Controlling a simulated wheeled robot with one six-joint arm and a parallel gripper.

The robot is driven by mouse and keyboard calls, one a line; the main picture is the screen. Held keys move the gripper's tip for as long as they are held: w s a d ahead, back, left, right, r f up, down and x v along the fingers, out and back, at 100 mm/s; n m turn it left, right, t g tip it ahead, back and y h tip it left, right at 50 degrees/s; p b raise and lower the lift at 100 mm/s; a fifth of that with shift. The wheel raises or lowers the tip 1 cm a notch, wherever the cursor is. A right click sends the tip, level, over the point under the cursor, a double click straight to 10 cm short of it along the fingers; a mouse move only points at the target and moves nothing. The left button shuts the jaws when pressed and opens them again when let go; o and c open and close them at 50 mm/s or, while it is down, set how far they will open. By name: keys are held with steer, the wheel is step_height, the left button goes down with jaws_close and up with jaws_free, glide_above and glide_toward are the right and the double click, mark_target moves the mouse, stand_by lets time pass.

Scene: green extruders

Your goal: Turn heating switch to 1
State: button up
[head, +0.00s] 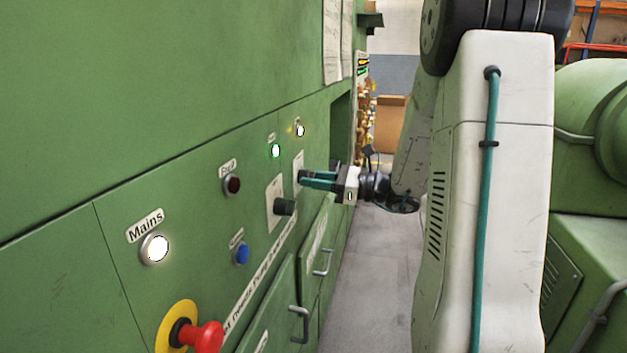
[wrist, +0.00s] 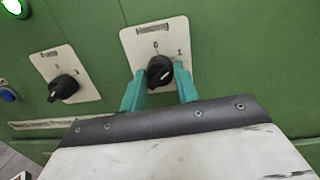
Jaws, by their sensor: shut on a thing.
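The switch at my gripper is a black rotary knob (wrist: 159,72) on a pale plate (wrist: 133,40) marked 0 and 1. The plate also shows in the head view (head: 298,160), where my fingers hide the knob. My gripper (head: 302,179) has teal fingers and reaches the panel from the right. In the wrist view its fingers (wrist: 160,88) stand on either side of the knob, shut on it. A light mark on the knob slants, but its exact setting is hard to read.
A second black rotary switch (wrist: 63,88) sits left of the held one, also in the head view (head: 284,206). The green panel carries a lit Mains button (head: 155,248), a red emergency stop (head: 205,336), a blue button (head: 241,253) and door handles (head: 300,322). Floor is open to the right.

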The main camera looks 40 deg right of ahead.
steer(key=shift+f+m, duration=0.15)
steer(key=shift+m, duration=0.65)
steer(key=o, duration=1)
steer(key=shift+c, duration=0.2)
steer(key=shift+s, duration=0.1)
steer(key=v, duration=0.7)
steer(key=shift+s+d, duration=0.2)
steer(key=shift+s, duration=0.05)
steer(key=s+a+f+n+g+h, duration=0.2)
steer(key=s+a+f+n+g, duration=0.1)
steer(key=s+a+n+g, duration=0.4)
steer(key=s+a+f+n+g+h, duration=0.1)
steer(key=s+a+f+n+g, duration=0.2)
steer(key=s+a+n+g, duration=0.4)
steer(key=s+a+r+n+h, duration=0.2)
steer(key=s+a+n+h, duration=0.1)
steer(key=n, duration=0.4)
steer(key=s+a+r+n+t+h, duration=0.1)
steer(key=s+a+n+h, duration=0.3)
steer(key=n, duration=0.4)
steer(key=shift+a+r+h, duration=0.6)
steer(key=shift+r+h, duration=0.15)
steer(key=shift+h, duration=0.45)
